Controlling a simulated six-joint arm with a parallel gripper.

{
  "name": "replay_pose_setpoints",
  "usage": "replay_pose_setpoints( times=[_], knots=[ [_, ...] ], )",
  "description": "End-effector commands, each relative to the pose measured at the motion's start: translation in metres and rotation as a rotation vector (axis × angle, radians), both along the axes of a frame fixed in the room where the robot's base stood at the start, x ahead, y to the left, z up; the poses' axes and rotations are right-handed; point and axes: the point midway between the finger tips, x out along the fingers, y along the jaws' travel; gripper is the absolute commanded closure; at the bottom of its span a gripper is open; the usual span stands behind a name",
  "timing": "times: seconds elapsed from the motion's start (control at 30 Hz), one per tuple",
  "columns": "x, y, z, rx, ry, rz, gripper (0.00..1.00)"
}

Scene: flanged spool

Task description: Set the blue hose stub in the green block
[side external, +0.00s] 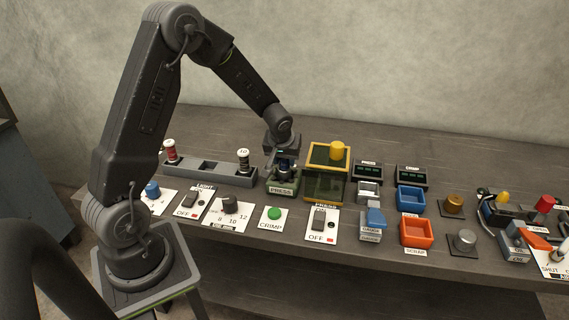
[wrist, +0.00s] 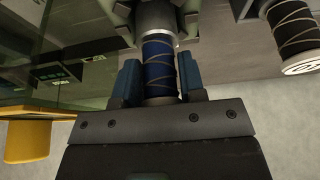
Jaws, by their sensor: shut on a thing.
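I cannot tell whether the collar is fully seated. In the side view the fingers mostly hide the stub.
A grey rack (side external: 205,172) on the left holds a red-banded piece (side external: 169,150) and a dark piece (side external: 243,160). A yellow-framed clear guard (side external: 325,183) stands close right of the block. A green CRIMP button (side external: 274,213) and switch panels line the front.

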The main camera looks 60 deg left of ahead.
Motion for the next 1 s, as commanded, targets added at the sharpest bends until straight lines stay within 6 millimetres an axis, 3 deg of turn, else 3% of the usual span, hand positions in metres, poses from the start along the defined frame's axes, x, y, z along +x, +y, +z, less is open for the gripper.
replay_pose_setpoints(
  times=[0.13,0.67,0.7,0.93,1.0],
  knots=[
    [0.0,0.0,-0.016,0.0,-0.001,-0.001,0.96],
    [0.001,0.0,-0.024,0.0,-0.001,-0.001,0.96],
    [0.0,0.0,-0.024,0.0,0.0,-0.001,0.6],
    [0.0,0.0,-0.024,0.0,0.0,0.0,0.38],
    [0.0,0.0,-0.024,0.0,0.0,0.0,0.37]
  ],
)
